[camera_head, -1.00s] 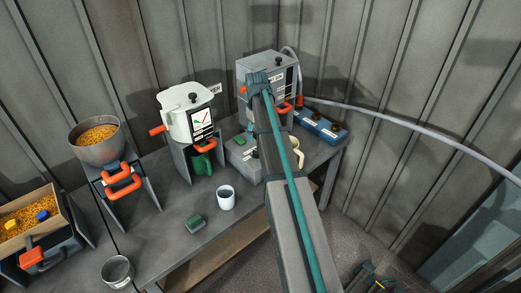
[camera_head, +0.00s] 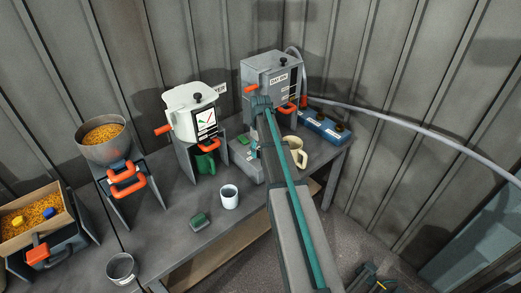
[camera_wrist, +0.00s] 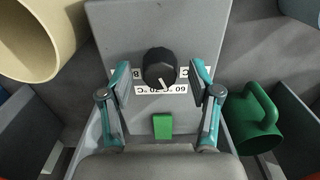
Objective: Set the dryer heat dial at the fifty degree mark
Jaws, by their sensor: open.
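The black heat dial (camera_wrist: 159,68) is on a grey panel (camera_wrist: 114,25) in the wrist view, with a white pointer line toward the bottom. White scale labels (camera_wrist: 148,90) surround it; part of one reads 60 and °C, the rest is too small or covered. My gripper (camera_wrist: 160,82) is open, one teal-edged finger on each side of the dial. Gaps show between fingers and dial. In the head view the grey control box (camera_head: 246,170) is partly behind my arm, which hides the dial and my fingertips.
A green button (camera_wrist: 163,126) lies below the dial. A green mug (camera_wrist: 255,118) is close on the right and a cream mug (camera_wrist: 35,40) at upper left. A white mug (camera_head: 229,197) and a small green-topped block (camera_head: 199,220) stand on the bench. A blue box (camera_head: 325,127) is at the back.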

